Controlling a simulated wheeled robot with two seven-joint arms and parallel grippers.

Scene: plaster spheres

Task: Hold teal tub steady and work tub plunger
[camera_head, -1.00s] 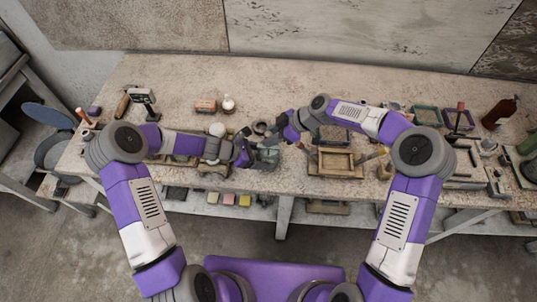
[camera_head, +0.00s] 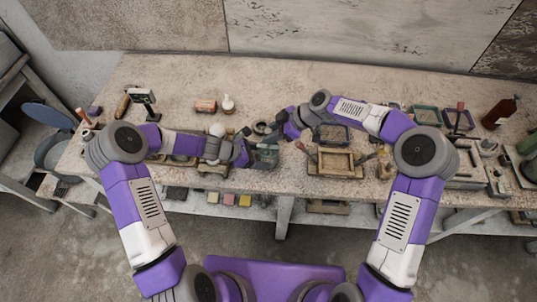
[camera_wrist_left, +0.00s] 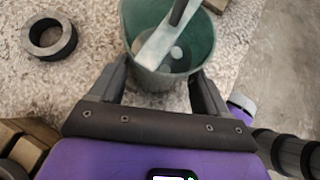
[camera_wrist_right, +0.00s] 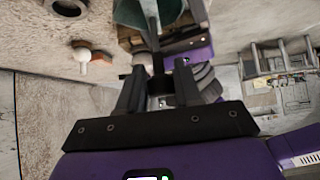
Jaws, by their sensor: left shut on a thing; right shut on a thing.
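The teal tub (camera_wrist_left: 203,42) stands upright on the bench, open at the top, with a pale round spot visible inside. It also shows in the head view (camera_head: 266,155) and partly in the right wrist view (camera_wrist_right: 126,13). My left gripper (camera_wrist_left: 160,84) is shut on the tub, one finger on each side of its wall. The tub plunger (camera_wrist_left: 160,44) reaches slantwise into the tub, with a pale shaft and a dark upper part. My right gripper (camera_wrist_right: 157,75) is above the tub, shut on the plunger's dark handle (camera_wrist_right: 151,25). The plunger's lower end is unclear.
A dark ring (camera_wrist_left: 50,38) lies on the bench left of the tub in the left wrist view. A wooden frame (camera_head: 335,162) sits right of the tub. Bare bench lies at the back.

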